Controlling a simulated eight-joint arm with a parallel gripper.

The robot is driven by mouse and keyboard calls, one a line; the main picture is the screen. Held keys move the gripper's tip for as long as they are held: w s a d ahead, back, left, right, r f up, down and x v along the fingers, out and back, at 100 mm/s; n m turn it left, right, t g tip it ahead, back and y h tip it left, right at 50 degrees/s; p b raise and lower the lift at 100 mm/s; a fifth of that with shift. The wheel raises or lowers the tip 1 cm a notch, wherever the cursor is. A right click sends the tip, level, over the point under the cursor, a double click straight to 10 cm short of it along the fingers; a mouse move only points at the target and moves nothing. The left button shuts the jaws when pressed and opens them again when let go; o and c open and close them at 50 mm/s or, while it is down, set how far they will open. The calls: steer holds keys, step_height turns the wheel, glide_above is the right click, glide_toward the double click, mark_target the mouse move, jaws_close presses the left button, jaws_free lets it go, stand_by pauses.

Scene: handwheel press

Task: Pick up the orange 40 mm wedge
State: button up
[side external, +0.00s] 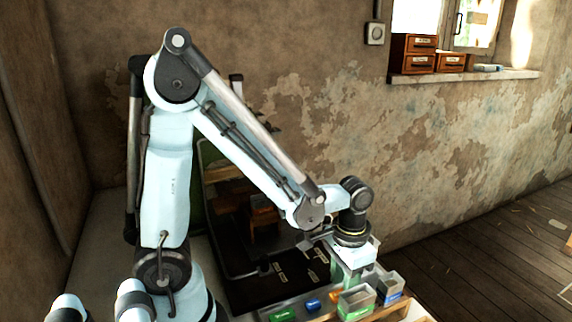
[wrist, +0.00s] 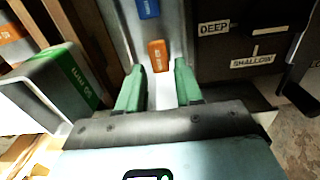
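The orange wedge (wrist: 158,55) lies on a pale grey strip in the wrist view, just beyond my fingertips and roughly centred between them. My gripper (wrist: 158,69) is open, with its two green fingers apart and nothing held between them. In the side view my gripper (side external: 346,282) points down over the strip, and the orange wedge (side external: 335,297) shows as a small patch beside it, partly hidden. I cannot tell the exact height of the fingertips above the wedge.
A blue wedge (wrist: 148,8) and a green wedge (side external: 283,314) lie along the strip. A green-labelled 50 mm bin (wrist: 62,82) stands close to the left finger, with a blue-labelled bin (side external: 390,289) beside it. The dark panel marked DEEP and SHALLOW (wrist: 236,48) is at right.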

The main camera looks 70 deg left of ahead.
steer(key=shift+f, duration=1.1)
jaws_close()
steer(key=shift+r, duration=0.2)
